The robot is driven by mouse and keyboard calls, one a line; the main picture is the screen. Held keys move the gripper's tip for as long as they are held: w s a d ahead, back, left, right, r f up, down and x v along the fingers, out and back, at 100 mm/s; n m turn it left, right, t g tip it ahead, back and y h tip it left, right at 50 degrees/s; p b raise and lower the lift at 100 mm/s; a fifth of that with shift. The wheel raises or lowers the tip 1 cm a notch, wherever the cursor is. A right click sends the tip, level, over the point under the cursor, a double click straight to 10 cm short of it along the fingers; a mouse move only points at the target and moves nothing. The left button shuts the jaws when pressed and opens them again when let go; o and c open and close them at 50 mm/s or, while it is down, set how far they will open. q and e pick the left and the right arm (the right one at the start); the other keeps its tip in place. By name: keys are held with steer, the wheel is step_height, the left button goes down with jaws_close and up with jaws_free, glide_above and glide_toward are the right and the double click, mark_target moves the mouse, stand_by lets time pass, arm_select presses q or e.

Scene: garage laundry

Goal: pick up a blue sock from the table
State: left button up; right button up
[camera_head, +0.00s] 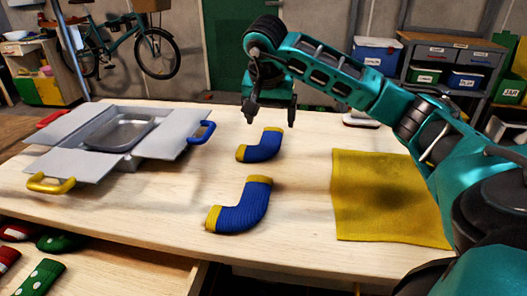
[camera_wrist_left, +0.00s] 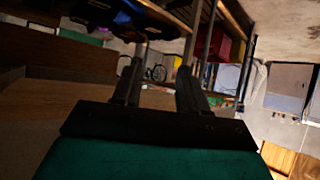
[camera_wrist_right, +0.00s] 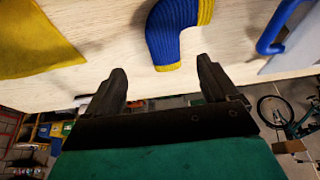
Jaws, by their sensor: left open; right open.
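Two blue socks with yellow cuffs and toes lie on the wooden table. The far sock (camera_head: 263,147) is near the table's middle, and the near sock (camera_head: 240,207) lies closer to the front edge. My right gripper (camera_head: 270,116) is open and empty, above the table just behind the far sock. In the right wrist view a blue sock (camera_wrist_right: 170,32) lies ahead of the open right fingers (camera_wrist_right: 160,85), apart from them. My left gripper (camera_wrist_left: 160,75) shows only in its own wrist view, open with nothing between its fingers, away from the socks.
A grey box with open flaps (camera_head: 70,159) and a metal tray (camera_head: 122,132) stands at left, with blue (camera_head: 202,133) and yellow (camera_head: 50,184) handles. A yellow cloth (camera_head: 385,195) lies at right. An open drawer (camera_head: 120,265) at front left holds red and green socks (camera_head: 40,277).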

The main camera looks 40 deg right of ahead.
mark_target(270, 140)
steer(key=x, duration=0.3)
steer(key=b+x, duration=0.1)
steer(key=x, duration=0.5)
steer(key=shift+w+a+b, duration=0.1)
steer(key=shift+w+b, duration=0.25)
steer(key=shift+b, duration=0.05)
steer(key=shift+c, duration=0.2)
steer(key=c, duration=1.1)
steer(key=shift+r, duration=0.1)
